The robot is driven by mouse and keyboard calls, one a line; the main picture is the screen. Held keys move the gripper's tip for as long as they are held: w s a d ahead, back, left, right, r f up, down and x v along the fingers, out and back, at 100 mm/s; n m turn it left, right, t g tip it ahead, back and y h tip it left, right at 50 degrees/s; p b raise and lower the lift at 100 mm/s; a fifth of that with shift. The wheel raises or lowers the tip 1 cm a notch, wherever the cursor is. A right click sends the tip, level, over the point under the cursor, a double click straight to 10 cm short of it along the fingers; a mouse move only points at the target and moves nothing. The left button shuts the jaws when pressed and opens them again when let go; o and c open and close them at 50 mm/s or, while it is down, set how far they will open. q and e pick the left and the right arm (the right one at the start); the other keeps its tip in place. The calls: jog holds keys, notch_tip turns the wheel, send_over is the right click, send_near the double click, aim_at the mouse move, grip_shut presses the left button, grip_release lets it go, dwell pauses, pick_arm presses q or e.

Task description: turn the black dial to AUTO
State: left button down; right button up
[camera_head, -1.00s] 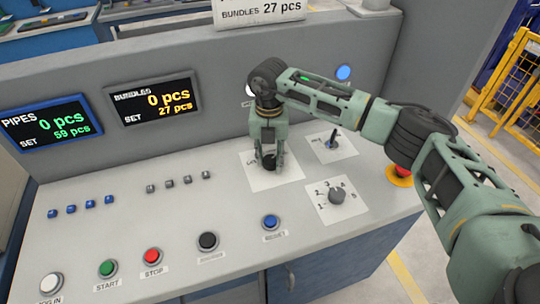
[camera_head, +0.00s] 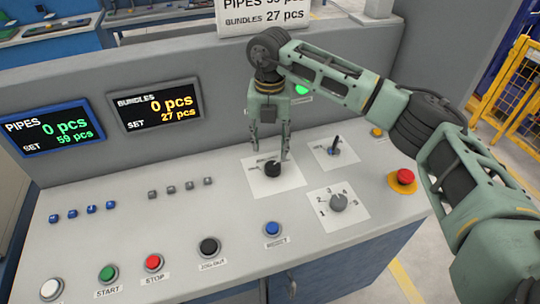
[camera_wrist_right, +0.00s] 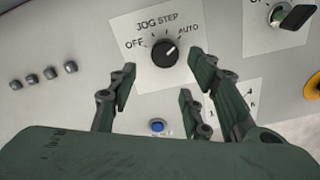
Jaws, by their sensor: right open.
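The black dial (camera_head: 272,168) sits on a white label plate (camera_head: 290,181) on the sloped panel. In the right wrist view the dial (camera_wrist_right: 164,54) has a light pointer line aimed up and right, toward the AUTO mark. OFF, JOG and STEP are also printed around it. My right gripper (camera_head: 271,154) is open and empty just above the dial, its fingers apart on either side and clear of it. Its open fingers (camera_wrist_right: 165,76) also show in the right wrist view. My left gripper is not in view.
A numbered grey dial (camera_head: 338,203), a toggle-like black switch (camera_head: 335,147) and a red emergency button (camera_head: 404,176) are close by on the right. The blue RESET button (camera_head: 272,228) is in front. A green light (camera_head: 302,88) glows behind the gripper.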

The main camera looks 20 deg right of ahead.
notch_tip(320, 180, up, 4)
jog(key=shift+f, duration=0.1)
dwell(0.4)
